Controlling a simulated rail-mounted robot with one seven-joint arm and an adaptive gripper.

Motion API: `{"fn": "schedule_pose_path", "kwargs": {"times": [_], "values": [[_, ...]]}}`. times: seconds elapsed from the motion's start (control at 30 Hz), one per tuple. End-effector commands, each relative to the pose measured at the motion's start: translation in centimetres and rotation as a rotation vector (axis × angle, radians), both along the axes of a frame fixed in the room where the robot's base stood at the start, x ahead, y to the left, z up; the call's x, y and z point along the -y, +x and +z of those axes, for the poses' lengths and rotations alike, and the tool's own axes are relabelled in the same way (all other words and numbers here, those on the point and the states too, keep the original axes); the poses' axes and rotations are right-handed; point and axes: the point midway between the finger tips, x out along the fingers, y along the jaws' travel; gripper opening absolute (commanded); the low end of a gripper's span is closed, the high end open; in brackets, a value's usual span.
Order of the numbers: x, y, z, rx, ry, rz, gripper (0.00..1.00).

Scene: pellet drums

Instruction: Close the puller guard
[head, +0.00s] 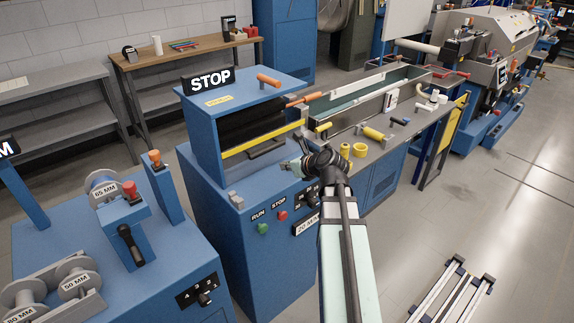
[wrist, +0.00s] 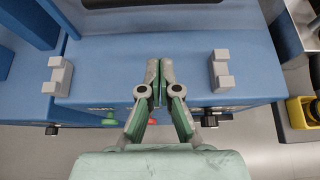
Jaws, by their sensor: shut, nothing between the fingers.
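The puller is a blue cabinet (head: 203,135) with a STOP sign on its hood. Its front shows a dark interior (head: 250,118). A yellow bar (head: 250,144), seemingly the guard's edge, crosses the front with a dark handle (head: 268,149) just below it. A dark strip, probably this handle, shows at the top of the wrist view (wrist: 150,3). My gripper (head: 297,167) is shut and empty in front of the puller, apart from the handle. In the wrist view its fingertips (wrist: 160,68) are together, between two grey notched brackets (wrist: 58,76) on the blue ledge.
Green RUN (head: 263,228) and red STOP (head: 282,215) buttons sit on the cabinet front below the ledge. A spool station (head: 130,235) stands at left.

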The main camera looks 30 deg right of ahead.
Motion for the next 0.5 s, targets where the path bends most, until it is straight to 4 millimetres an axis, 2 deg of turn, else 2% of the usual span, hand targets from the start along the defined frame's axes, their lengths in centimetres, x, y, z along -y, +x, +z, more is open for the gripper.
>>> {"fn": "schedule_pose_path", "kwargs": {"times": [0.1,0.37,0.4,0.5], "values": [[-0.3,2.2,-1.1,-0.002,0.001,0.002,0.00],[-1.2,6.4,-3.6,-0.002,0.000,0.002,0.00],[-1.2,6.3,-2.5,0.002,-0.003,0.001,0.00],[-1.2,6.4,-1.1,0.001,-0.004,0.001,0.00]]}}
